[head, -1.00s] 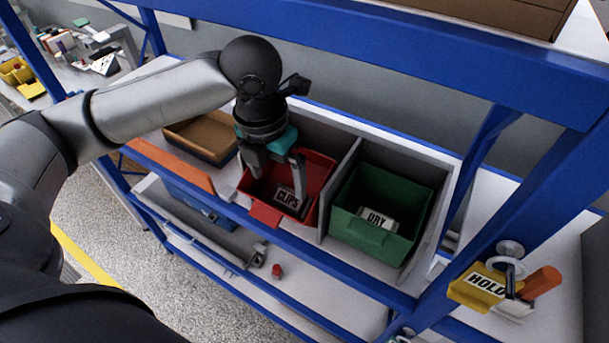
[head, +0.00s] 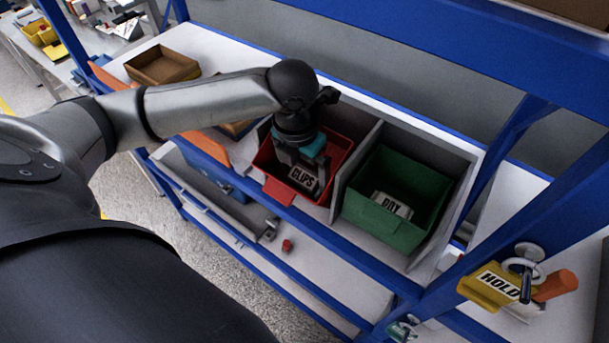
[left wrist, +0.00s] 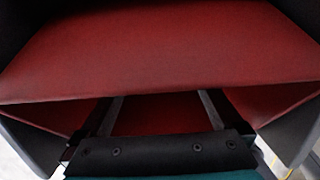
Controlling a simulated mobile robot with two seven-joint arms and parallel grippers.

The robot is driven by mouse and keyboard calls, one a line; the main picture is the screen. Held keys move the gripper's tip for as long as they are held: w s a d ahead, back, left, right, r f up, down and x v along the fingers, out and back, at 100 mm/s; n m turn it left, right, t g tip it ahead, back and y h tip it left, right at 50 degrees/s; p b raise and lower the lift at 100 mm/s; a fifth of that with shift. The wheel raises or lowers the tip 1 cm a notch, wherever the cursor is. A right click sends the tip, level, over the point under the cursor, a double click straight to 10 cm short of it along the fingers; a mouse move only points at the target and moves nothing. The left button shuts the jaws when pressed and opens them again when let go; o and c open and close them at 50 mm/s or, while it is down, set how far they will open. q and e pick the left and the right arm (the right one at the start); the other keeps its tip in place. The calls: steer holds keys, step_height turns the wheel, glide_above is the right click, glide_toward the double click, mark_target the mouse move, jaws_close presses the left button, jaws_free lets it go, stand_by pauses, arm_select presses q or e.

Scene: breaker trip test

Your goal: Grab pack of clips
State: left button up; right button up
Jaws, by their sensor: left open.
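The pack of clips (head: 304,178), a pale pack with a black "CLIPS" label, lies in the red bin (head: 278,192) on the shelf. My left gripper (head: 299,168) is open and reaches down into the red bin, its fingers just above or beside the pack; I cannot tell whether they touch it. In the left wrist view the fingers of my left gripper (left wrist: 160,112) stand apart against the red bin wall (left wrist: 160,50). The pack cannot be made out there. My right gripper is not in view.
A green bin (head: 385,231) with a pack labelled "DRY" (head: 391,205) stands right of the red bin behind a grey divider (head: 357,160). Blue rack beams (head: 330,240) run in front. A yellow "HOLD" tag (head: 492,287) hangs at the right. A brown tray (head: 161,66) stands at the left.

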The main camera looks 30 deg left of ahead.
arm_select(q)
steer(key=c, duration=1.1)
steer(key=shift+r, duration=0.15)
